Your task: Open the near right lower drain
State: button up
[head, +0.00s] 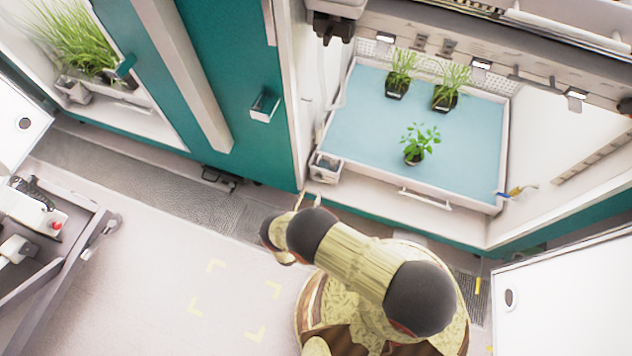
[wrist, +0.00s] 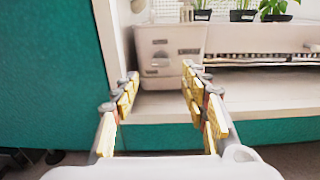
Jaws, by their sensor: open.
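A small brass-coloured fitting with a blue end (head: 515,192), which looks like a drain valve, sits at the front right corner of the blue-floored tray (head: 345,125) in the right growth chamber. It is too small to tell its setting. It is not visible in the wrist view. My gripper (head: 309,201) is at the chamber's front left corner, well to the left of the fitting. In the wrist view my gripper (wrist: 160,82) has its fingers spread with nothing between them. They point toward a small white box (wrist: 168,55) at the tray's front left corner.
Several potted plants (head: 415,145) stand on the tray. A white handle (head: 425,199) runs along its front. An open white door (head: 565,295) stands at the lower right. A teal cabinet wall (head: 235,60) is on the left. A grey cart (head: 50,265) stands far left, with clear floor beside it.

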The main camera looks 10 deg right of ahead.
aim_at(317, 180)
jog(key=shift+b+x, duration=0.85)
jog(key=shift+x, duration=3.05)
jog(key=shift+c, duration=1.3)
jog(key=c, duration=0.9)
